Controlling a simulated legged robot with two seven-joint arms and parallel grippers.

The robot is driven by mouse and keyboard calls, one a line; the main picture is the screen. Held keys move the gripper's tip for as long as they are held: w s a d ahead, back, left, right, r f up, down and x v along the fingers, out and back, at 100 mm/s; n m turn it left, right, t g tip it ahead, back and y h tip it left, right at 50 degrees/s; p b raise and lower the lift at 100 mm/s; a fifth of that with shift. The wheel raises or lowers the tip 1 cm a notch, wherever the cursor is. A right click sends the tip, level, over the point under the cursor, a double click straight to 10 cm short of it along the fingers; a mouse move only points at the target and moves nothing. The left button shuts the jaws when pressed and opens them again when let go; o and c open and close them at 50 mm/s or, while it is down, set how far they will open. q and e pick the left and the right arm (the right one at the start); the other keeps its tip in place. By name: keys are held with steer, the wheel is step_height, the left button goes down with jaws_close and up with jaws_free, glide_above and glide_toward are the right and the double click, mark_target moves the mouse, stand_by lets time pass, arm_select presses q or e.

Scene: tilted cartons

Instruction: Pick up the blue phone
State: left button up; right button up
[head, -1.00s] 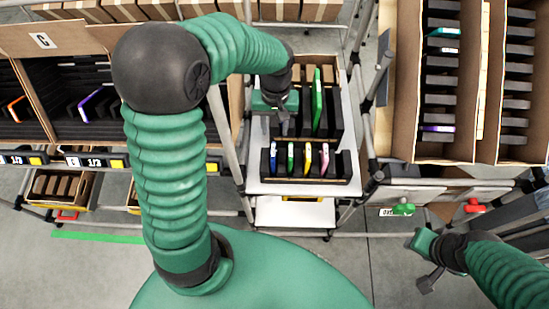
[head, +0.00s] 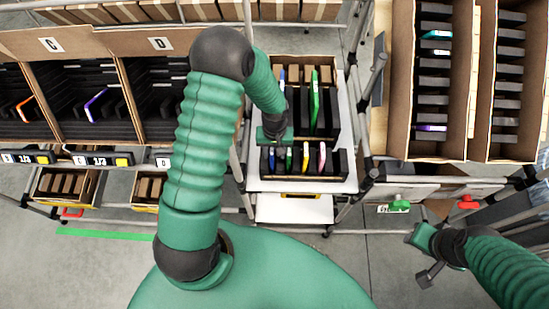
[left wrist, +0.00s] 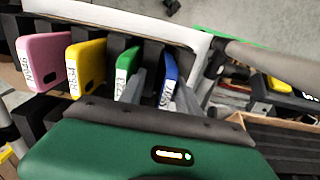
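The blue phone (left wrist: 170,72) stands on edge in the front row of a black slotted rack, with a white label facing the left wrist camera. It shows in the head view (head: 271,160), partly covered by my left gripper (head: 275,138). In the left wrist view, the grey fingers of my left gripper (left wrist: 162,92) are apart, one on each side of the blue phone's near end. I cannot tell whether they touch it. A green phone (left wrist: 127,68) stands close beside it, then a yellow phone (left wrist: 88,68) and a pink phone (left wrist: 43,60). My right gripper (head: 425,260) is away at the lower right; its opening is unclear.
Behind the front row, a tall green item (head: 315,95) stands in the rack's back row. The rack sits on a white shelf (head: 295,207). Cardboard bins with black dividers flank it, one labelled D (head: 160,43). A metal post (head: 238,150) runs close to the left arm.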

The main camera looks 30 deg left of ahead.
arm_select(q)
steer(key=shift+c, duration=0.5)
steer(key=shift+a, duration=0.15)
steer(key=shift+c, duration=1)
steer(key=shift+a+f, duration=0.1)
steer(key=shift+a, duration=0.35)
steer(key=c, duration=0.5)
steer(key=shift+s+a, duration=0.1)
steer(key=shift+a, duration=0.1)
jaws_close()
steer(key=shift+d, duration=0.1)
arm_select(e)
steer(key=shift+a+r, duration=0.1)
steer(key=shift+a, duration=0.65)
